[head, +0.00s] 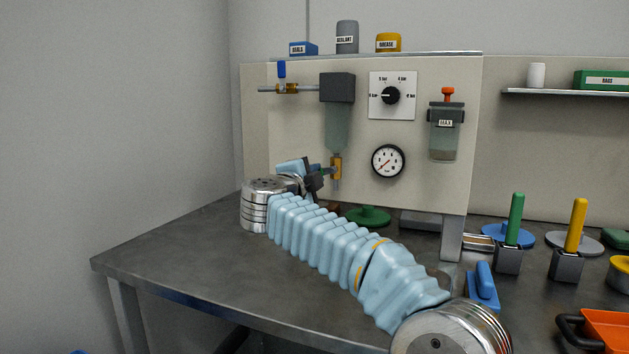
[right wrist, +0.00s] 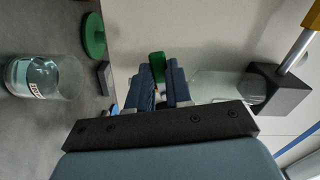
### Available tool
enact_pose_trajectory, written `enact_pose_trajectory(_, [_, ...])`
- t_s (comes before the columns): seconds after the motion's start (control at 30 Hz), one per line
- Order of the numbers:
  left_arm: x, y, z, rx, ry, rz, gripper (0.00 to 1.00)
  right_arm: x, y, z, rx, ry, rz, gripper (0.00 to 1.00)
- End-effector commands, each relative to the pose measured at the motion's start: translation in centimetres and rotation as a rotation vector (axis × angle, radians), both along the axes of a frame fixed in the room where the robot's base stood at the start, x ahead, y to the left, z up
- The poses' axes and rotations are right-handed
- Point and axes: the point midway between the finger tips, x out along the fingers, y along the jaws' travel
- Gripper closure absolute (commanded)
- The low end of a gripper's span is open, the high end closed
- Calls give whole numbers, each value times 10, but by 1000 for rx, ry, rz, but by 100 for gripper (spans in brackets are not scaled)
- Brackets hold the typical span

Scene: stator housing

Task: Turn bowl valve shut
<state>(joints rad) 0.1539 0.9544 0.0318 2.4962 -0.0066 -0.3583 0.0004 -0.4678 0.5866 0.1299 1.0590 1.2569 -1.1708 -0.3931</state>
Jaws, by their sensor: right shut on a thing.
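The bowl valve (head: 336,168) is a small brass body under the cloudy filter bowl (head: 338,127) on the cream panel. Its green handle (head: 325,171) points left in the head view, partly hidden by my gripper. In the right wrist view the green handle (right wrist: 157,64) shows at the tips of the blue fingers. My right gripper (head: 318,178) reaches the valve from the left and is shut on the green handle. Its fingers also show in the right wrist view (right wrist: 161,80). My left gripper is not in view.
A blue-handled valve (head: 281,82) sits on the pipe above. A dial (head: 391,95), a gauge (head: 388,161) and a second bowl marked MAX (head: 445,130) are to the right. A green disc (head: 369,216) lies below. The table's left front (head: 190,252) is clear.

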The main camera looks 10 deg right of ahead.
Motion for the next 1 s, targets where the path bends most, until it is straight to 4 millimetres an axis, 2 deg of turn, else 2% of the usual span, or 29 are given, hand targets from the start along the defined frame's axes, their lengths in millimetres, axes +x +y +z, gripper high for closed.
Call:
enact_pose_trajectory(0.4, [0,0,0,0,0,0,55,1,1,7,192,-126,-1,100])
enact_pose_trajectory(1.0, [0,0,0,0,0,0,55,1,1,9,233,-154,-1,100])
